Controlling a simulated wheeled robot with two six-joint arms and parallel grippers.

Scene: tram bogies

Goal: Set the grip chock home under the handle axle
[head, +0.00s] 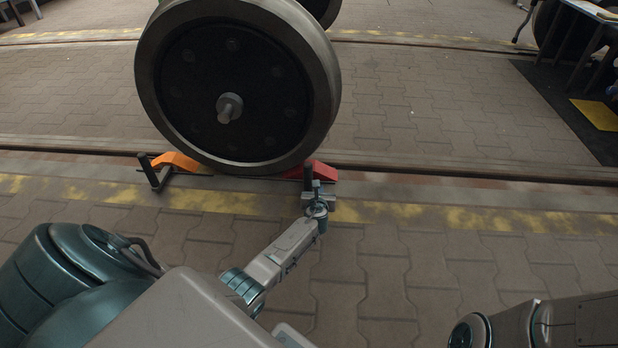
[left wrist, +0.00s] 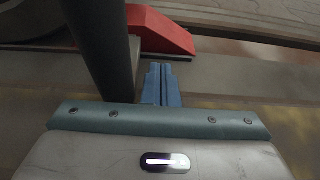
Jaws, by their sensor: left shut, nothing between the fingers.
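A large steel wheel (head: 235,85) with a dark disc and a protruding axle end (head: 229,107) stands on the rail. A red chock (head: 322,172) lies at the right foot of the wheel. It also shows in the left wrist view (left wrist: 158,30). A dark upright post (head: 308,178) stands in front of it. An orange chock (head: 177,160) with a dark bar handle (head: 149,172) lies at the wheel's left foot. My left gripper (head: 317,190) is shut and empty, just in front of the red chock; its blue-grey fingers (left wrist: 161,84) are beside the post (left wrist: 100,40). I cannot tell whether either chock touches the wheel.
The near rail (head: 450,172) runs across the view, with a worn yellow line (head: 440,215) in front of it. Paving to the right is clear. A dark mat (head: 545,85) and a table (head: 590,10) are at the far right. My right arm shows at the lower right.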

